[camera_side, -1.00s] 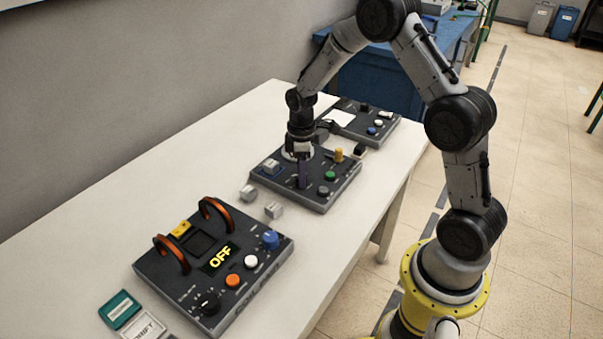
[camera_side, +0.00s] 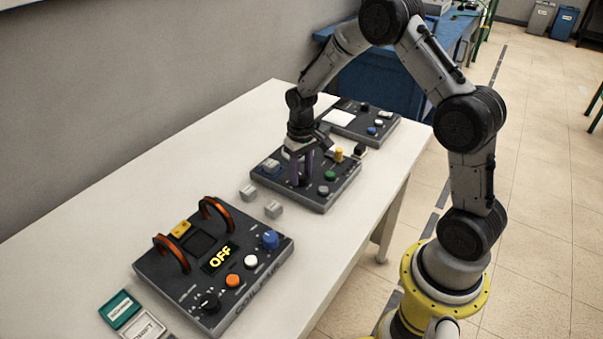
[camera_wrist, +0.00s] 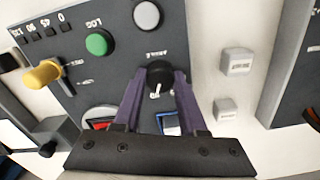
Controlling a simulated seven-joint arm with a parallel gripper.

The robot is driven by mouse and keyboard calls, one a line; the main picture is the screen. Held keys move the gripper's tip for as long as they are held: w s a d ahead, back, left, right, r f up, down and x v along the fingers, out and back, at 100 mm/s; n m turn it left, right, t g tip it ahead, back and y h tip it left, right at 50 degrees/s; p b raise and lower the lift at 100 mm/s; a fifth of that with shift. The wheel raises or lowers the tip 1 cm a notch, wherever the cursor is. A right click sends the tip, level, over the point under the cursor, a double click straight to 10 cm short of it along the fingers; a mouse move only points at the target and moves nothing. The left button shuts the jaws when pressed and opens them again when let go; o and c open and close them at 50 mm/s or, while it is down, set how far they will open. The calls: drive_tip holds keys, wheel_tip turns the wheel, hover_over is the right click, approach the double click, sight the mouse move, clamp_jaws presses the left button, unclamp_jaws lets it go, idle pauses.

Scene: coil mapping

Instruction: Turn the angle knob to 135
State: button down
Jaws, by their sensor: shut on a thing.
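The middle control box (camera_side: 330,192) is dark grey and lies on the white table. My gripper (camera_side: 301,182) points down over it. In the wrist view, its two purple fingers (camera_wrist: 158,80) are closed on the sides of a small black knob (camera_wrist: 158,70), whose label seems to read ANGLE. A pale pointer mark on the knob shows between the fingers. In the side view the fingers and wrist hide most of the knob. I cannot read the knob's angle.
On the same box are a green LOG button (camera_wrist: 99,42), a grey button (camera_wrist: 146,15) and a yellow handle (camera_wrist: 44,75). Marks 0, 45 and 90 show at its edge. Two grey cubes (camera_side: 248,192) lie nearby. The coil box (camera_side: 215,260) reads OFF.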

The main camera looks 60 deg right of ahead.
sight(301, 176)
drive_tip(key=m, duration=0.4)
drive_tip(key=shift+w+r+m, duration=0.1)
drive_tip(key=shift+m, duration=2.2)
drive_tip(key=shift+c, duration=2.3)
unclamp_jaws()
wheel_tip(301, 176, up, 14)
